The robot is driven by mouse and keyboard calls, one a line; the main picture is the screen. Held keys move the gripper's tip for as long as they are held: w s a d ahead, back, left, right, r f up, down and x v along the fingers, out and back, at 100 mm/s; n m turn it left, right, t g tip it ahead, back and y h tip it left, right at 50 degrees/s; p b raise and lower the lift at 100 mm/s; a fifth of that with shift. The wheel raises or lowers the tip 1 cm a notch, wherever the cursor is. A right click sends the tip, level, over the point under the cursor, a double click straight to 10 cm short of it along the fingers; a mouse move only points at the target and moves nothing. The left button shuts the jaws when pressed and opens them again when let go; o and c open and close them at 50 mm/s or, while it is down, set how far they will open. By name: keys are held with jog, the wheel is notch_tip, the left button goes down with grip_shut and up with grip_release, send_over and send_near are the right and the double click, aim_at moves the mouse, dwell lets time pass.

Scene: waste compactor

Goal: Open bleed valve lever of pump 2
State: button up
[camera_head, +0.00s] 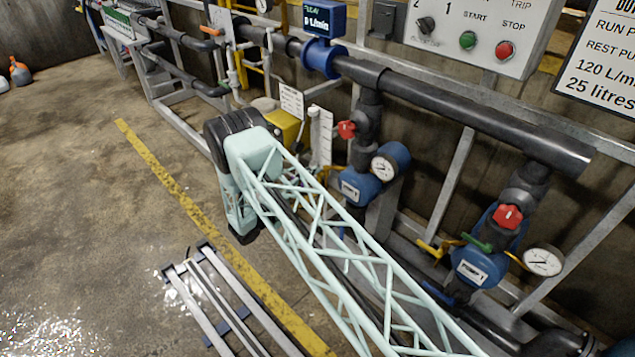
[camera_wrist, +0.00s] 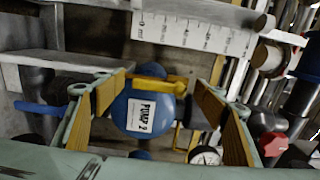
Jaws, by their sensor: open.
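In the wrist view, the blue pump body with a white PUMP 2 label (camera_wrist: 147,116) lies between my gripper's fingers. A yellow lever (camera_wrist: 160,84) runs crosswise just above the label, between the far ends of the fingers; I cannot tell whether it is the bleed valve lever. My gripper (camera_wrist: 160,92) is open, with a padded finger on each side and nothing clamped. I cannot tell whether either finger touches the pump. In the head view, pump 2 (camera_head: 357,187) stands right of my arm's elbow, and my arm hides much of the area around it.
A blue lever (camera_wrist: 40,108) sits left of my gripper in the wrist view. A gauge (camera_wrist: 205,157) and a red valve knob (camera_wrist: 272,145) lie at lower right. In the head view, pump 1 (camera_head: 478,268) stands farther right under a black pipe (camera_head: 460,108). Open floor lies left.

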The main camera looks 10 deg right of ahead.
jog(key=v, duration=0.9)
jog(key=shift+s+a, duration=0.25)
jog(key=shift+a, duration=0.05)
dwell(0.3)
jog(key=s+d+r+m+g+y, duration=0.1)
jog(key=s+d+r+m+g, duration=0.4)
jog(key=r, duration=0.6)
jog(key=s+d+r+m+g, duration=0.2)
jog(key=s+d+r+m, duration=0.2)
jog(key=d+r+m, duration=0.5)
jog(key=s+d+r+m+g+y, duration=0.1)
jog(key=s+d+r+m+g, duration=0.3)
jog(key=r, duration=1)
jog(key=s+d+r+m+y, duration=0.2)
jog(key=s+d+r+m, duration=0.15)
jog(key=s+r, duration=0.35)
jog(key=s+d+r+m+y, duration=0.2)
jog(key=s+r+m, duration=0.3)
jog(key=s, duration=0.4)
jog(key=s+a+r+m+t+y, duration=0.2)
jog(key=s+m, duration=0.6)
jog(key=s, duration=0.7)
jog(key=s+a+r+m+t+y, duration=0.2)
jog(key=s+r+m+y, duration=0.4)
jog(key=s, duration=1)
jog(key=shift+s+a+r+m, duration=0.2)
jog(key=shift+a+m, duration=0.7)
jog(key=shift+m, duration=0.65)
